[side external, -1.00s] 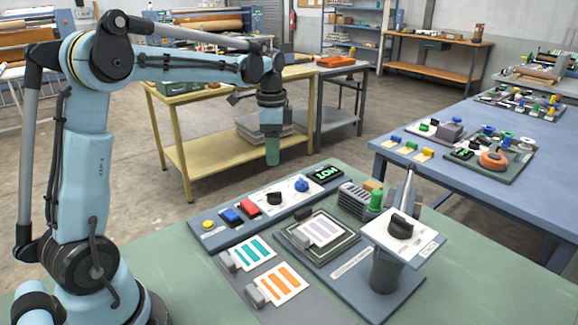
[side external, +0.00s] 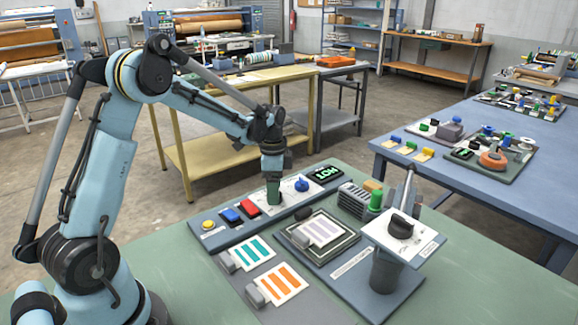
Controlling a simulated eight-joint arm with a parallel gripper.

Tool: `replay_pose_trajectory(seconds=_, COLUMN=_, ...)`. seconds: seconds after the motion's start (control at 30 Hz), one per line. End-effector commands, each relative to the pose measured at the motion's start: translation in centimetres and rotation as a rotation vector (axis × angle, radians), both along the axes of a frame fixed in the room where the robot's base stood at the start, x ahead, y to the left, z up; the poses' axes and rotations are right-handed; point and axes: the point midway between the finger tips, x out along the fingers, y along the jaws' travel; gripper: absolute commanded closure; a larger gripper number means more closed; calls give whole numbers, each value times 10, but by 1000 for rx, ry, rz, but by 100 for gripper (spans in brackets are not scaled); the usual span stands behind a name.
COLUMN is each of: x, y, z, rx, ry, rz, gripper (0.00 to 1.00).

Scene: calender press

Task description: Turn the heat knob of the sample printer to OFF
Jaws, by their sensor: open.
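The sample printer's control strip (side external: 225,238) lies on the green table, with a display (side external: 327,173) reading HOT in green at its far right end. A white plate (side external: 289,204) on the strip carries a blue knob (side external: 301,184). The black knob beside it is hidden behind my gripper (side external: 273,200). My gripper points straight down at that spot with its jaws open. I cannot tell whether it touches the knob or is around it. Another black knob (side external: 402,226) sits on a tilted white plate on a pedestal at the right. The knob labels are too small to read.
Yellow (side external: 208,226), blue (side external: 231,216) and red (side external: 250,210) buttons sit left of the gripper. The print bed (side external: 320,230) and striped cards (side external: 280,284) lie in front.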

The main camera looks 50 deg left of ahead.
Motion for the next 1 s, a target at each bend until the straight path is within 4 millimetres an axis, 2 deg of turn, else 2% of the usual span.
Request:
replay_pose_trajectory(seconds=0.37, x=0, y=0, z=-5, rx=0, ry=0, rz=0, gripper=33)
replay_pose_trajectory(seconds=0.7, x=0, y=0, z=-5, rx=0, ry=0, rz=0, gripper=85)
replay_pose_trajectory(seconds=0.73, x=0, y=0, z=-5, rx=0, ry=0, rz=0, gripper=88)
replay_pose_trajectory(seconds=1.0, x=0, y=0, z=-4, rx=-1, ry=1, rz=32, gripper=88)
